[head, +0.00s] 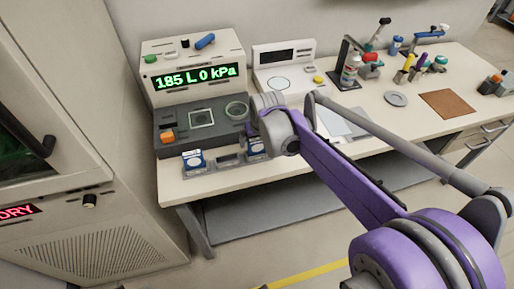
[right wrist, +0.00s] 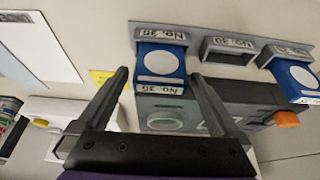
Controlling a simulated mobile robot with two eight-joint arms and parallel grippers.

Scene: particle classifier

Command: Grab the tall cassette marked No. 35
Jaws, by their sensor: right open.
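A blue cassette with a white round face (right wrist: 161,66) stands in an end slot of the grey rack (right wrist: 226,45). Its label reads No. 35, upside down in the right wrist view. In the head view it shows partly at the rack's right end (head: 256,147). My right gripper (right wrist: 158,76) is open, its fingers on either side of this cassette in the picture; I cannot tell whether they touch it. A second blue cassette (right wrist: 295,76) stands at the rack's other end, also in the head view (head: 193,160). My left gripper is not in view.
The rack sits at the table's front edge, before a dark-based machine (head: 197,80) reading 185 L 0 kPa. The rack's middle slot looks empty. A white instrument (head: 284,55), bottles and a brown mat (head: 447,103) stand farther right. A cabinet (head: 75,150) is at left.

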